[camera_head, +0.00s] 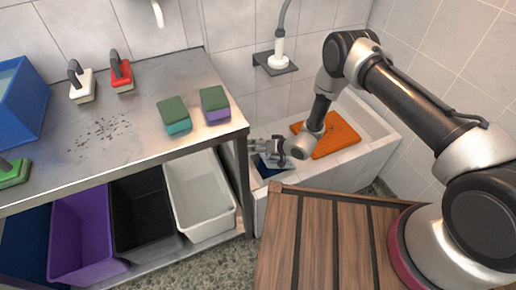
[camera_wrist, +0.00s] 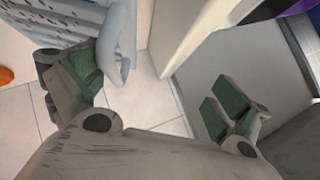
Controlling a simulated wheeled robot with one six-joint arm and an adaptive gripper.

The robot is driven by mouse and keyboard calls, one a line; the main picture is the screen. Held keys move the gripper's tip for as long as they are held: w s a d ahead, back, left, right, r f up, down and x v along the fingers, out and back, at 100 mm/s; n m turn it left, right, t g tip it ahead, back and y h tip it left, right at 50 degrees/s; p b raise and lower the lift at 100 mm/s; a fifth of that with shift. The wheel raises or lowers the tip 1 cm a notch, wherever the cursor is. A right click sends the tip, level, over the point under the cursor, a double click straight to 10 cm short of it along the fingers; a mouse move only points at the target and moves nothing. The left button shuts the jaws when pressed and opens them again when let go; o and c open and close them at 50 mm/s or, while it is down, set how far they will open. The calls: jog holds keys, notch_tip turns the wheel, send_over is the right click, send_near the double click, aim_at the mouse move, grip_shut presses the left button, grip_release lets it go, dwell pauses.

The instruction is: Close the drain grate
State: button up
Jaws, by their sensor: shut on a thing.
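In the head view my gripper (camera_head: 276,150) is at the near left end of the white tub (camera_head: 375,150), reaching down into it. The drain grate seems to be the pale grey slatted piece (camera_wrist: 75,15) with a curved lip at the top left of the wrist view, tilted up against one finger. In the wrist view my gripper (camera_wrist: 150,88) shows two green-padded fingers well apart. It is shut on the grate as far as I can tell, but the contact is partly hidden. The drain opening is hidden.
A steel table (camera_head: 140,115) with sponges and brushes stands left, with bins (camera_head: 200,195) below. A slatted wooden surface (camera_head: 320,235) is in front.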

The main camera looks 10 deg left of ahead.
jog(key=shift+s+d+r, duration=0.2)
jog(key=shift+s+r, duration=0.35)
jog(key=shift+s+d+r, duration=0.15)
jog(key=shift+s+r, duration=0.35)
jog(key=shift+s+d+r, duration=0.1)
jog(key=shift+s+r, duration=0.25)
jog(key=shift+r, duration=0.2)
jog(key=shift+c, duration=0.7)
jog(key=shift+s+d+r, duration=0.1)
jog(key=shift+s+d, duration=0.05)
jog(key=shift+s, duration=0.1)
jog(key=c, duration=0.6)
jog(key=shift+d+r, duration=0.2)
jog(key=shift+d, duration=0.05)
jog(key=c, duration=0.3)
jog(key=shift+v, duration=0.75)
